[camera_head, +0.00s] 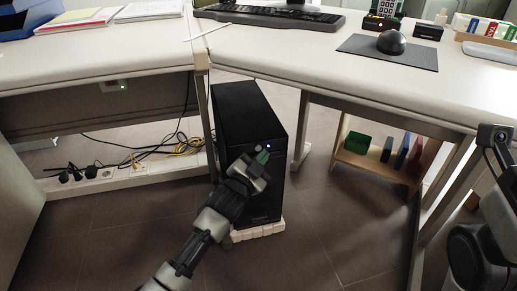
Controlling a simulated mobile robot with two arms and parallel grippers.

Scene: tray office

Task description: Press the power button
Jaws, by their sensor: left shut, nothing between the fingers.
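A black computer tower (243,112) stands upright on a low white base on the floor, in the gap under the desk. A small bright light (268,147) shows high on its front panel; I take it to be at the power button. My left gripper (262,158) is shut and empty, its tips at the upper front of the tower, just below the light. I cannot tell whether they touch the panel. The gripper and wrist hide part of the front. My right arm shows at the right edge, but its gripper is not visible.
The desk (283,45) overhangs the tower, with a keyboard (270,16), mouse (391,42) and mouse pad (405,53) on it. Cables (165,148) and a socket strip lie at left. A wooden shelf (375,170) with binders stands at right. The front floor is clear.

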